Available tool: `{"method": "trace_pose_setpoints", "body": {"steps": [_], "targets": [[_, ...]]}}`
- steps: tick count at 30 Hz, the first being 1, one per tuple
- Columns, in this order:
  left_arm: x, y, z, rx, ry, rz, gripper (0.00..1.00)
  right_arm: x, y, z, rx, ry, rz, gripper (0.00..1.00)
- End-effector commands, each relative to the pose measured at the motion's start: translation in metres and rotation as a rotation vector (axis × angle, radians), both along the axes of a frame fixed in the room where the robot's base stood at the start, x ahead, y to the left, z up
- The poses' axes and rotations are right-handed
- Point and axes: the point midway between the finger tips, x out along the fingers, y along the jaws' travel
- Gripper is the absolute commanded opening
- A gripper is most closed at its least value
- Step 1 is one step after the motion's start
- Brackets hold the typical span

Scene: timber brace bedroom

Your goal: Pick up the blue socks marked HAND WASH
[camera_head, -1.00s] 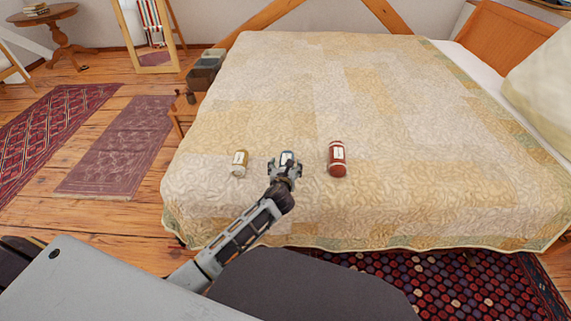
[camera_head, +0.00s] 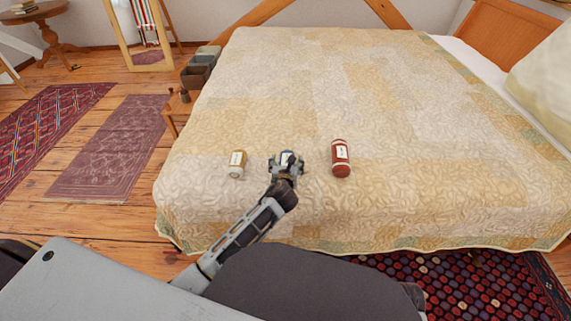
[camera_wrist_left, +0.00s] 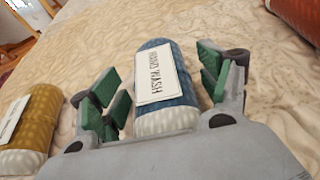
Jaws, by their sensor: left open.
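The blue socks (camera_wrist_left: 165,90) are a rolled bundle with a white toe end and a white label reading HAND WASH. They lie on the bed's quilt between the green-padded fingers of my left gripper (camera_wrist_left: 160,88). The fingers are open, one pair on each side of the roll, with a small gap visible on the left. In the head view my left gripper (camera_head: 287,162) is over the bed and hides most of the blue socks; part of their label shows. My right gripper is not in view.
A mustard sock roll (camera_head: 237,164) lies to the left and a red roll (camera_head: 341,159) to the right, both labelled. The bed (camera_head: 400,110) is otherwise clear. A low wooden stand with dark boxes (camera_head: 197,72) is at its left edge.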

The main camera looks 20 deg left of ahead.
Motion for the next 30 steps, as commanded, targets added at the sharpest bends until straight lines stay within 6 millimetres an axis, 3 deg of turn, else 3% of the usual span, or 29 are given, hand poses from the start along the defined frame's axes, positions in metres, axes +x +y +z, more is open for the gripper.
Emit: {"method": "trace_pose_setpoints", "body": {"steps": [17, 28, 30], "targets": [[-0.0003, -0.0009, -0.0002, 0.000, 0.000, 0.000, 0.77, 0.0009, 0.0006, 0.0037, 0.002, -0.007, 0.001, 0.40], [-0.0003, -0.0009, -0.0002, 0.000, 0.000, 0.000, 0.29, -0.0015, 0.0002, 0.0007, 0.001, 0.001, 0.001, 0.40], [-0.0003, -0.0009, 0.0000, 0.000, 0.000, 0.000, 0.27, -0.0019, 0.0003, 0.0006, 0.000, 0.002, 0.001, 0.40]]}}
